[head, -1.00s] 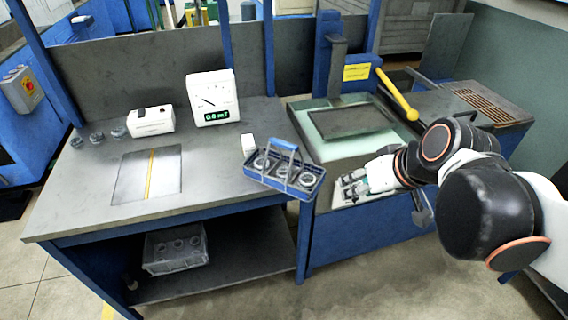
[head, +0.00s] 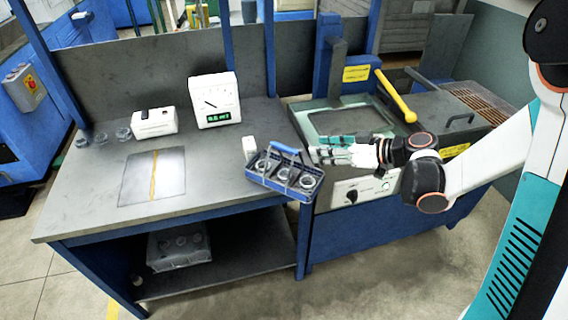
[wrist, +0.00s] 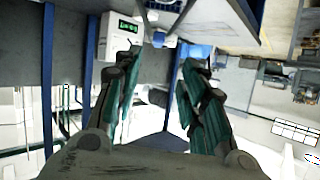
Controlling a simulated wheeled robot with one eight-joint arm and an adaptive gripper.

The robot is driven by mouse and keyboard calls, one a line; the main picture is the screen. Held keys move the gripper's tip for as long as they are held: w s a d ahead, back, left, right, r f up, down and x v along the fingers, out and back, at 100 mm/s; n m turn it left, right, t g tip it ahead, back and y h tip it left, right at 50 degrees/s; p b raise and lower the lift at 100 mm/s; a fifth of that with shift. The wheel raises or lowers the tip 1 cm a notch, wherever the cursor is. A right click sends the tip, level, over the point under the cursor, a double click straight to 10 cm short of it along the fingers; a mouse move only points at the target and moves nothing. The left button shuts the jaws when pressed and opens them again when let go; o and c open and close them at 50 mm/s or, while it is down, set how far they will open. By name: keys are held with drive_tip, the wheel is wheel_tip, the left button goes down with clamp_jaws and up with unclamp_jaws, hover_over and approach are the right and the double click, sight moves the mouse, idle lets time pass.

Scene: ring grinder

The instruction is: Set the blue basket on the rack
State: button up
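The blue basket (head: 262,182) sits on the right front corner of the grey table, with its handle raised and several metal rings inside. My gripper (head: 318,149) is to the right of the basket and higher in the picture, pointing left, in front of the machine. Its teal fingers are apart with nothing between them, as the wrist view (wrist: 160,66) also shows. The basket cannot be made out for certain in the wrist view. A brown slatted rack (head: 478,101) lies at the far right, beyond my arm, which partly covers that side.
A small white block (head: 249,148) stands just behind the basket. A gauge (head: 214,100) and a white box (head: 154,122) stand further back. The machine's yellow lever (head: 397,96) rises behind my gripper. A grey crate (head: 178,249) is on the lower shelf.

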sight(289, 148)
drive_tip(key=shift+n+y, duration=0.5)
drive_tip(key=shift+n, duration=0.1)
drive_tip(key=x, duration=0.3)
drive_tip(key=b+x, duration=0.1)
drive_tip(key=x, duration=0.5)
drive_tip(key=shift+w+d+f, duration=0.25)
drive_tip(key=shift+w+f, duration=0.2)
drive_tip(key=x, duration=0.1)
drive_tip(key=b+x, duration=0.1)
drive_tip(key=x, duration=0.1)
drive_tip(key=b+x, duration=0.1)
drive_tip(key=x, duration=0.1)
drive_tip(key=shift+s+f, duration=0.1)
drive_tip(key=shift+f, duration=0.2)
clamp_jaws()
